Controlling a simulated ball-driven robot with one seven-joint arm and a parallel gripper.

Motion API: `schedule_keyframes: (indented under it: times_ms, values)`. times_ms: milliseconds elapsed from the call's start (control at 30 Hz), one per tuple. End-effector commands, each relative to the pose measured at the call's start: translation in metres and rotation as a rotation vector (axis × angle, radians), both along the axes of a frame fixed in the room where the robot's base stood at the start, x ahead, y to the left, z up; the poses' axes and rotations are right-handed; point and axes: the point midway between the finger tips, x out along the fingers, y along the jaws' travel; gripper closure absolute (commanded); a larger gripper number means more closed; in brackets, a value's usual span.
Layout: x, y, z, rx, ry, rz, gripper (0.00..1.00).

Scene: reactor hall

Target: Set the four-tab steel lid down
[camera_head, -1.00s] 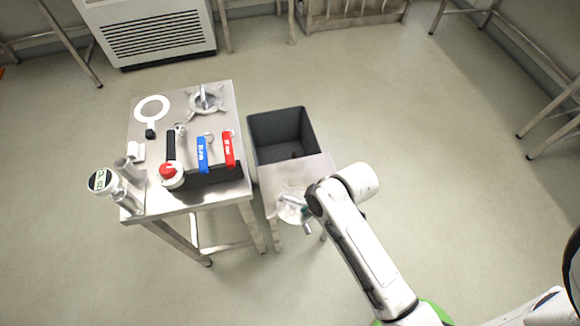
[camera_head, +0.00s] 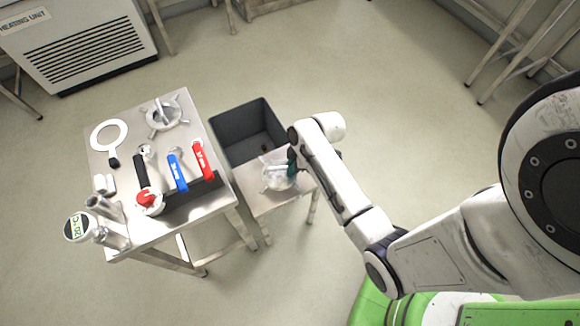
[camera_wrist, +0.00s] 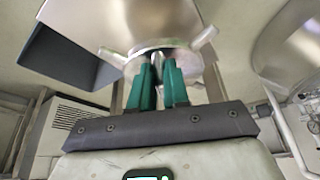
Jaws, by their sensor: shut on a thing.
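My gripper (camera_head: 292,165) is shut on a steel lid (camera_head: 277,178) by its upright handle, over the small steel stand (camera_head: 252,202). In the wrist view my gripper's green fingers (camera_wrist: 160,78) close around the handle. The round lid plate (camera_wrist: 150,50) and two of its tabs show there, with the stand top (camera_wrist: 165,15) close behind. My fingers and wrist hide part of the lid. I cannot tell whether the lid touches the stand. A similar tabbed steel piece (camera_head: 165,118) sits on the larger table.
A dark open bin (camera_head: 243,128) stands behind the stand. Floor right of the stand is clear.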

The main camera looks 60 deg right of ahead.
Motion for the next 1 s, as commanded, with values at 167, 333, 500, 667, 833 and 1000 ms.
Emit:
schedule_keyframes:
  times_ms: [167,333,500,667,833,1000]
  values:
    - [0.014,-0.014,-0.021,-0.002,-0.002,-0.001,1.0]
    - [0.019,-0.018,-0.029,-0.002,-0.003,0.0,1.0]
    - [0.021,-0.022,-0.049,-0.001,-0.002,-0.001,1.0]
    - [0.021,-0.022,-0.063,-0.002,-0.002,-0.001,1.0]
    - [0.021,-0.021,-0.064,-0.003,-0.003,-0.001,1.0]
    - [0.021,-0.021,-0.066,-0.002,-0.003,0.0,1.0]
